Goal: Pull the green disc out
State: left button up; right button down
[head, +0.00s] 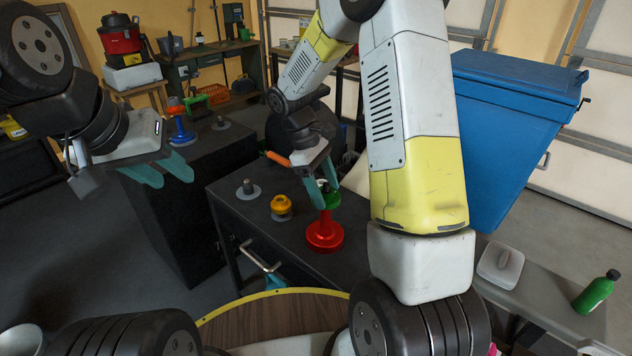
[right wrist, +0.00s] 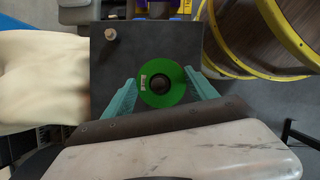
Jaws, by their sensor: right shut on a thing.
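The green disc (head: 331,200) sits at the top of a red stand (head: 324,234) with a wide round base on the dark table. My right gripper (head: 324,192) is shut on the disc, with a teal finger on each side. In the right wrist view the green disc (right wrist: 168,72) is a flat ring with a dark centre and a small white label. It lies between the right gripper's fingers (right wrist: 162,97). The red stand is hidden in that view. My left gripper (head: 162,172) is open and empty, at the left in front of a black cabinet.
A yellow-orange piece (head: 281,208) and a grey peg (head: 248,189) stand on the same table (head: 232,222), left of the red stand. A blue bin (head: 515,110) stands behind at the right. A green bottle (head: 597,291) lies tilted on a grey surface at right.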

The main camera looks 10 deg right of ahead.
aim_at(333, 192)
jog(key=shift+r, duration=0.8)
jog(key=shift+r, duration=1.5)
